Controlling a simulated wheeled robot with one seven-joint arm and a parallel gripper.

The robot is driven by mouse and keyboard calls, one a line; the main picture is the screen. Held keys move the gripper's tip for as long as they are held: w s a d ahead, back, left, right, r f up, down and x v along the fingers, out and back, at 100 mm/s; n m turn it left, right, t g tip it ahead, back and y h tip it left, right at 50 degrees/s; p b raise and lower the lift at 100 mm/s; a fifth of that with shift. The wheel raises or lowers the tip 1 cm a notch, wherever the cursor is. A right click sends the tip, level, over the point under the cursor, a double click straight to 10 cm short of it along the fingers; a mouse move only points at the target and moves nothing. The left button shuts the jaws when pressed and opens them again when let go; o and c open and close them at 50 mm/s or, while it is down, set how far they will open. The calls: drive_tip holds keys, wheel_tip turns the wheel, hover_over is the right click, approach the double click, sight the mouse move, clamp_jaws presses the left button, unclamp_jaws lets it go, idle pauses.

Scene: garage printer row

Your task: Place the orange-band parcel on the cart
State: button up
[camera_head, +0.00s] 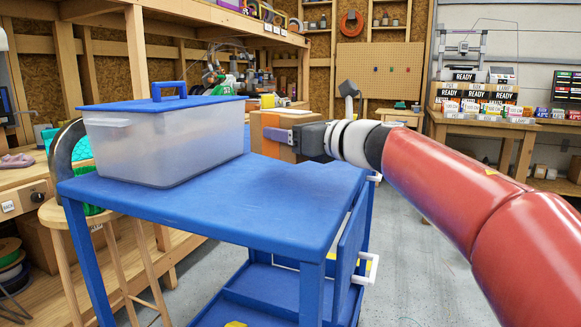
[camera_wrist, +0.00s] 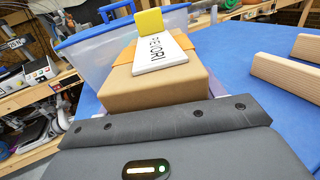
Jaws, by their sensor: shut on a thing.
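The parcel (camera_head: 268,119) is a brown cardboard box with an orange band, in the middle of the head view. The wrist view shows the parcel (camera_wrist: 155,85) with a white label printed with black letters and a yellow tag on top. My gripper (camera_head: 292,137) is shut on the parcel from the right side in the head view. The blue cart (camera_head: 255,207) has a flat top. The parcel is over or at its far part; I cannot tell whether its underside touches the top. My fingertips are mostly hidden in the wrist view.
A translucent bin (camera_head: 165,143) with a blue lid stands on the cart's left part, left of the parcel. Two pale wooden blocks (camera_wrist: 285,75) show at the right in the wrist view. The cart top's near part is bare. A workbench stands behind at left.

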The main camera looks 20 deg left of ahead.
sight(292, 157)
drive_tip(key=shift+f+b, duration=0.7)
drive_tip(key=shift+f, duration=1.9)
drive_tip(key=shift+f, duration=0.2)
drive_tip(key=o, duration=1.3)
drive_tip(key=shift+r, duration=0.1)
drive_tip(key=shift+d+r, duration=0.1)
drive_tip(key=b+v, duration=0.2)
drive_tip(key=v, duration=0.9)
drive_tip(key=shift+s+d, duration=0.25)
drive_tip(key=shift+d, duration=0.05)
